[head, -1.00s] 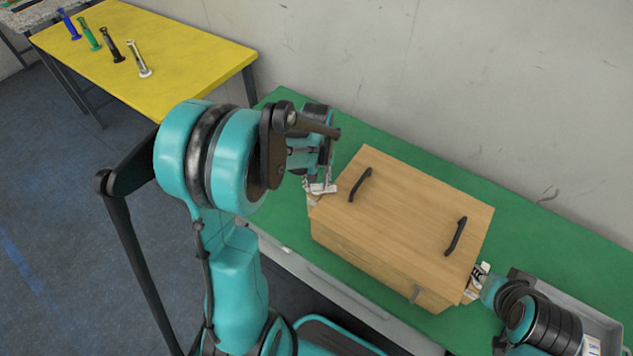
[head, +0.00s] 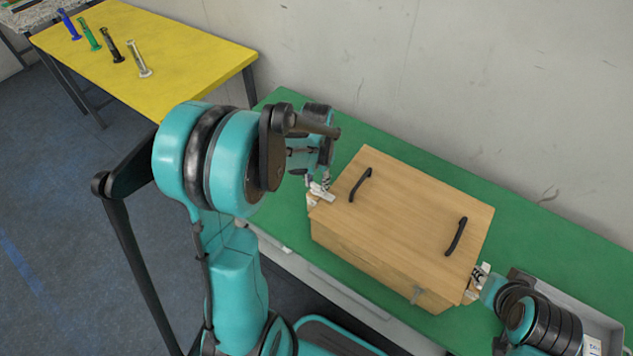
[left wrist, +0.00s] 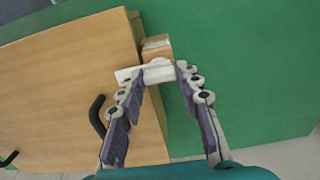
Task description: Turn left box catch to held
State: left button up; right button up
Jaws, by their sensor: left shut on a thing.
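The wooden box (head: 395,225) stands closed on the green table, with two black handles on its lid. The left box catch (left wrist: 150,72) is a white piece at the box's side edge, beside a small wooden block. My left gripper (head: 320,188) is at the left end of the box. In the left wrist view its fingertips (left wrist: 159,72) are on either side of the catch, shut on it. My right gripper (head: 482,277) is at the right end of the box; its fingers are small and partly hidden, and I cannot tell its grip.
A grey tray (head: 612,325) lies at the right beyond my right arm. The green table (head: 545,220) is clear behind the box. A wall rises behind the green table.

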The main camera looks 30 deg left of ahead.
aim_at(317, 185)
dwell(0.5)
pick_arm(q)
jog(key=o, duration=1.2)
jog(key=shift+c, duration=0.2)
notch_tip(317, 185, up, 12)
